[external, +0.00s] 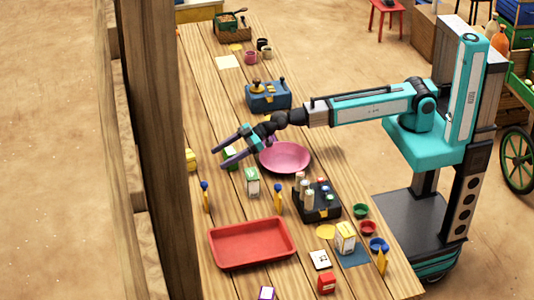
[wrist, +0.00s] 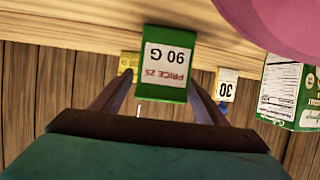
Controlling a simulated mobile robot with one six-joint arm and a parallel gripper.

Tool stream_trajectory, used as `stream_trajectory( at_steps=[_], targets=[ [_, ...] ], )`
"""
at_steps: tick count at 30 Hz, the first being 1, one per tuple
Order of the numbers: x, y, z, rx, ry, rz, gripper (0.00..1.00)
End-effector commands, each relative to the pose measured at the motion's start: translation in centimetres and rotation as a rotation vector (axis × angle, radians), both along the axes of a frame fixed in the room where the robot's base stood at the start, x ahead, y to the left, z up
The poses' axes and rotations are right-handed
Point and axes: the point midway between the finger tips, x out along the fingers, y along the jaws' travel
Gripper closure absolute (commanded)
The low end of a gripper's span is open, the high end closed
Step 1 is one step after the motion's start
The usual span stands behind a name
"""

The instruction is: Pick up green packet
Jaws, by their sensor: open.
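The green packet (wrist: 165,85) carries a white label reading "PRICE 25" and "90 G", upside down in the wrist view. It stands on the wooden table, and in the external view (external: 231,158) it is partly hidden by my gripper. My gripper (external: 219,153) is open, with one finger on each side of the green packet. In the wrist view the packet shows between the two fingers; I cannot tell whether either finger touches it.
A pink bowl (external: 285,157) stands close to the right of my gripper. A green-and-white carton (external: 252,182) stands nearby, also seen in the wrist view (wrist: 288,92). A yellow item (external: 190,159) is left of my gripper. A red tray (external: 252,244) lies nearer the camera.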

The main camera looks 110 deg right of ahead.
Motion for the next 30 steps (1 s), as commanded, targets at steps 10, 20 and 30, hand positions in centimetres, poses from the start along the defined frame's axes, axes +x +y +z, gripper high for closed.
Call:
stream_trajectory(
  at_steps=[10,20,30],
  targets=[
    [0.77,0.12,-0.39,0.000,0.000,0.000,0.33],
    [0.75,0.11,-0.37,0.001,0.000,0.000,0.33],
    [0.75,0.11,-0.36,0.001,0.000,0.000,0.77]
  ],
)
